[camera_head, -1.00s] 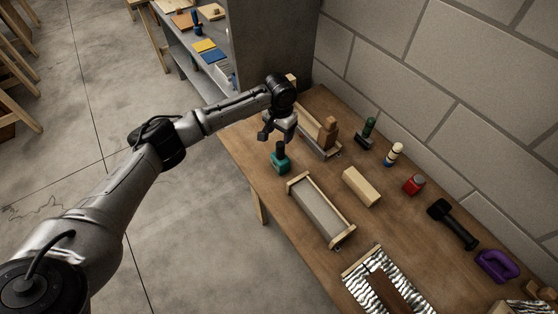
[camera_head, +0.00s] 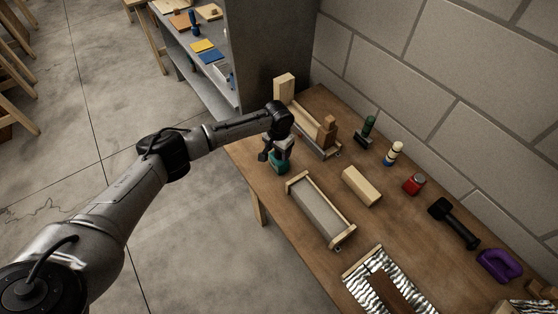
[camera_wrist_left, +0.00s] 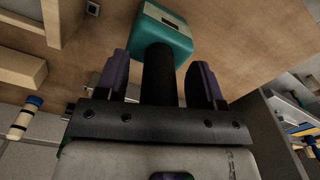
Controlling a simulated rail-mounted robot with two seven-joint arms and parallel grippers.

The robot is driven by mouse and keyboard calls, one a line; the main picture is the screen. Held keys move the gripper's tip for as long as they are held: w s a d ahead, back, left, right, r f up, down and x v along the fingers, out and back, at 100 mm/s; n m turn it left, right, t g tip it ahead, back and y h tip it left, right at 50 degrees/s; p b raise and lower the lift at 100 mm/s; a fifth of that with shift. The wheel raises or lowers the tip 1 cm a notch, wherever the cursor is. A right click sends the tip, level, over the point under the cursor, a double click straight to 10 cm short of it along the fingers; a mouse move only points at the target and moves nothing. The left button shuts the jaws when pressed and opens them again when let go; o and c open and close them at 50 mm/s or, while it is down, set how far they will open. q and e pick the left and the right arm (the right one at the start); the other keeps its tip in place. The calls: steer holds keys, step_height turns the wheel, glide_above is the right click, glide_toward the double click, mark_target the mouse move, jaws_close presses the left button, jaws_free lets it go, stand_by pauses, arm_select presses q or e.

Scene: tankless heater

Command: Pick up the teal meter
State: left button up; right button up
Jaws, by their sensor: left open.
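The teal meter (camera_head: 279,166) stands near the left edge of the wooden table, with its upper part partly hidden by my gripper. My left gripper (camera_head: 272,155) is low over it and open. In the left wrist view the meter's teal base (camera_wrist_left: 165,30) lies beyond the fingertips. Its black upper part runs between the two fingers of my left gripper (camera_wrist_left: 160,78), with a gap showing on each side. My right gripper is not in view.
A wooden-ended tray (camera_head: 320,212) and a wooden block (camera_head: 361,187) are to the right. A long tray with wooden blocks (camera_head: 327,132) stands just behind the gripper. A grey shelf unit (camera_head: 270,50) rises behind the table. A black hammer-like tool (camera_head: 455,224) lies farther right.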

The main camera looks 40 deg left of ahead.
arm_select(q)
steer(key=shift+f, duration=0.1)
jaws_close()
stand_by(0.6)
